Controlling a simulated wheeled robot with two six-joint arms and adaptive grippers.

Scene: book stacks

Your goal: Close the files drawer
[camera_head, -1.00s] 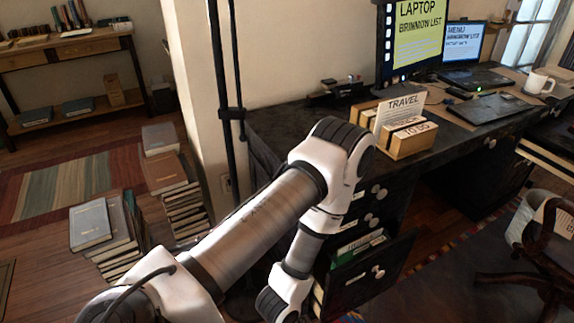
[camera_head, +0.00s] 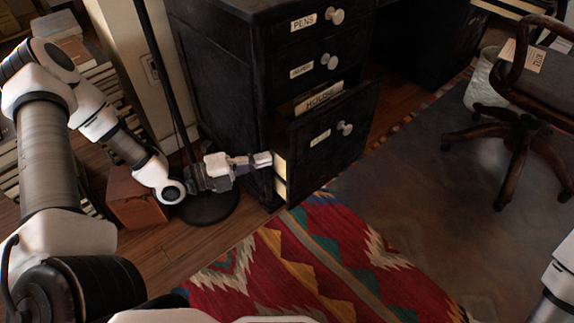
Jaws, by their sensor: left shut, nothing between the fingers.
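The files drawer (camera_head: 330,138) is the lowest drawer of the black desk (camera_head: 225,75) and stands pulled open. Its front has a round light knob (camera_head: 344,128) and a small label too blurred to read. Paper files (camera_head: 318,97) show over its top edge. My left gripper (camera_head: 268,159) is shut and empty, low at the left side of the drawer. Its fingertips point right, close to the pale drawer side behind the front; I cannot tell whether they touch. My right gripper is out of view; only a white part of my right arm shows at the lower right edge.
Two shut drawers, the top one labelled PENS (camera_head: 303,22), sit above. A black pole on a round base (camera_head: 208,208) stands left of the desk. Books (camera_head: 95,75) are stacked at left. A patterned rug (camera_head: 320,265) covers the floor in front; a chair (camera_head: 520,135) stands right.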

